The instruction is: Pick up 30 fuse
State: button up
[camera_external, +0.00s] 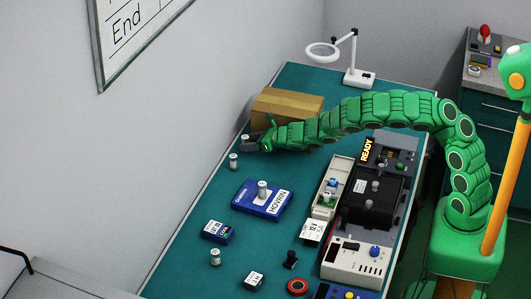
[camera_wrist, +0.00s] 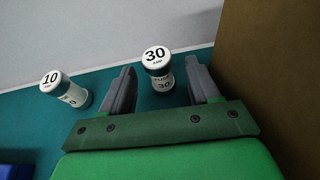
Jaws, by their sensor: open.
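The 30 fuse (camera_wrist: 157,70) is a small upright cylinder with a white top marked "30 AMP". In the wrist view it stands between the two fingers of my gripper (camera_wrist: 162,88), near their tips, and the fingers are apart. In the external view my gripper (camera_external: 250,143) is at the far left end of the table, and the fuse's pale top (camera_external: 245,138) shows beside its fingers. A similar fuse marked 10 (camera_wrist: 65,90) stands to the left of my left finger; it also shows in the external view (camera_external: 233,161).
A cardboard box (camera_external: 287,105) stands close to my gripper and fills the wrist view's right side (camera_wrist: 275,70). The wall is just behind the fuses. A blue HOVRIN block (camera_external: 262,199), another fuse (camera_external: 215,256) and grey equipment (camera_external: 357,262) stand on the green table (camera_external: 185,270).

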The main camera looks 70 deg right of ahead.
aim_at(247, 137)
jog(key=shift+x, duration=1)
jog(key=c, duration=1)
jog(key=shift+c, duration=0.2)
jog(key=shift+r, duration=0.8)
jog(key=r, duration=0.2)
jog(key=shift+s+a+r, duration=0.1)
jog(key=shift+s+r, duration=0.15)
jog(key=shift+s, duration=0.1)
jog(key=w+a+r+v, duration=0.1)
jog(key=r+v, duration=0.2)
jog(key=v, duration=1.2)
